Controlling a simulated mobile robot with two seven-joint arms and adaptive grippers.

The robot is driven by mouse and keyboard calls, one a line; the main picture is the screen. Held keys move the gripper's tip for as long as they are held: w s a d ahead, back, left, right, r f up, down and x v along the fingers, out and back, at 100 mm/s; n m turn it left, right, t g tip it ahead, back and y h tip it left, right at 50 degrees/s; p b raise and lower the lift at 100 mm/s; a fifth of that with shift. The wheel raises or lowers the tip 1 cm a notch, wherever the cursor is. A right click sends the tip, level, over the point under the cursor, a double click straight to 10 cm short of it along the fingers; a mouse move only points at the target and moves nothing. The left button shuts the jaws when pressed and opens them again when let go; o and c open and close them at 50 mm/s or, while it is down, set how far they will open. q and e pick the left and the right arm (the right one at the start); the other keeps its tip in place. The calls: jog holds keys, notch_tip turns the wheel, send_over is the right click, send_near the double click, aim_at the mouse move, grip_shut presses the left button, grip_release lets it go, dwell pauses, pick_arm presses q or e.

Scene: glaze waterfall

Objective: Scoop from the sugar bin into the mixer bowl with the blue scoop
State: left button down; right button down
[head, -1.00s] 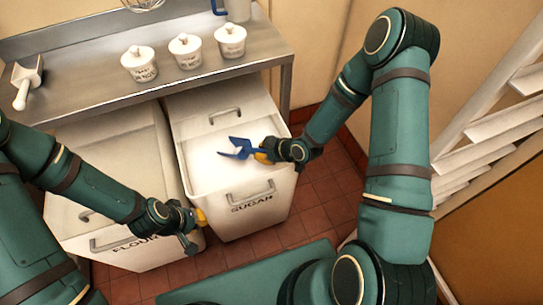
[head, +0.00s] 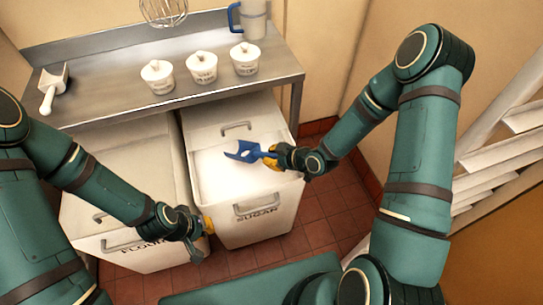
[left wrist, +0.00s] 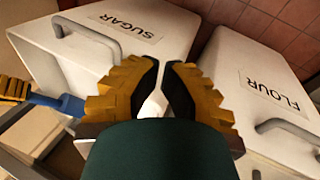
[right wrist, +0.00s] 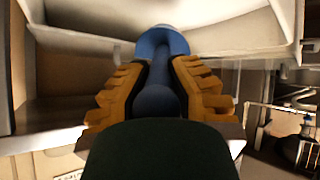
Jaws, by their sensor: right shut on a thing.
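The sugar bin (head: 253,222) stands under the steel table with its front part open and white sugar (head: 215,170) inside. My right gripper (head: 282,157) is shut on the handle of the blue scoop (head: 243,151) at the bin's right side. The scoop's head is over the bin opening; I cannot tell whether it touches the sugar. In the right wrist view the blue handle (right wrist: 155,98) sits between the fingers. My left gripper (head: 205,224) is in front of the bins, empty, its fingertips (left wrist: 162,65) narrowly apart. The mixer bowl is not identifiable in view.
The flour bin (head: 120,205) stands to the left of the sugar bin. On the steel table (head: 110,105) are several things: white lidded tubs (head: 202,67), a white scoop (head: 54,88) and a blue-handled jug (head: 254,20). A whisk (head: 165,10) hangs above. White slatted shelves (head: 500,150) are at right.

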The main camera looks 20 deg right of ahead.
jog(key=r+p, duration=0.2)
jog(key=r, duration=0.1)
jog(key=shift+s+d+r+t, duration=0.1)
jog(key=shift+s+r+t, duration=0.1)
jog(key=shift+r+t, duration=0.1)
jog(key=r+p, duration=0.2)
jog(key=shift+s+d+r+y, duration=0.1)
jog(key=shift+s+r+y, duration=0.1)
jog(key=shift+r+y, duration=0.2)
jog(key=shift+s+r+t+p, duration=0.15)
jog(key=shift+r+t+p, duration=0.15)
jog(key=shift+r+p, duration=0.85)
jog(key=shift+r, duration=0.1)
